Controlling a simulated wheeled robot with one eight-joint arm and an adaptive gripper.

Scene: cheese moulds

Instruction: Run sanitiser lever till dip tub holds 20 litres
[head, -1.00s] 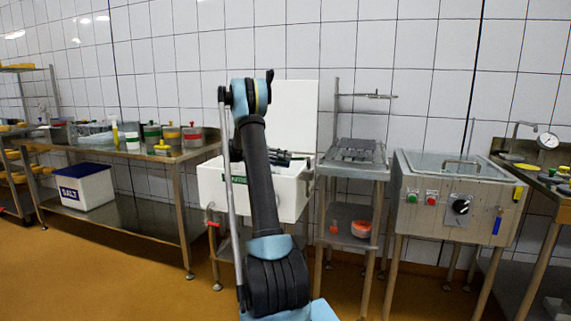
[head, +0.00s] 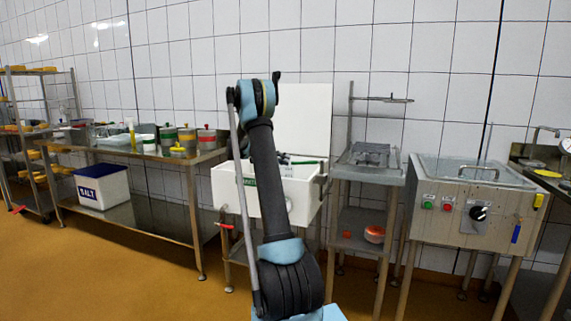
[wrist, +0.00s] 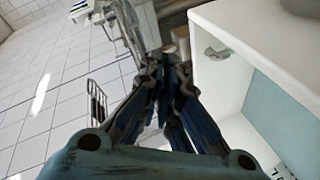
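The white dip tub (head: 300,205) stands at mid-picture in the head view, with a tall white panel upright behind it. My arm hides part of its front. A thin green handle (head: 306,162) shows over its rim. My gripper (head: 284,159) is small and dark by the tub's back edge. In the wrist view my gripper (wrist: 166,76) has its dark-blue fingers converging, with a small pale piece near the tips; I cannot tell whether they hold it. The white tub wall (wrist: 240,40) is close on the right, beside a pale blue surface. I cannot read the liquid level.
A red-ended lever (head: 225,226) sticks out low at the tub's left. A steel stand (head: 367,175) is right of the tub, then a steel vat (head: 470,205) with buttons and a dial. A steel bench (head: 165,158) with pots is left. The floor in front is open.

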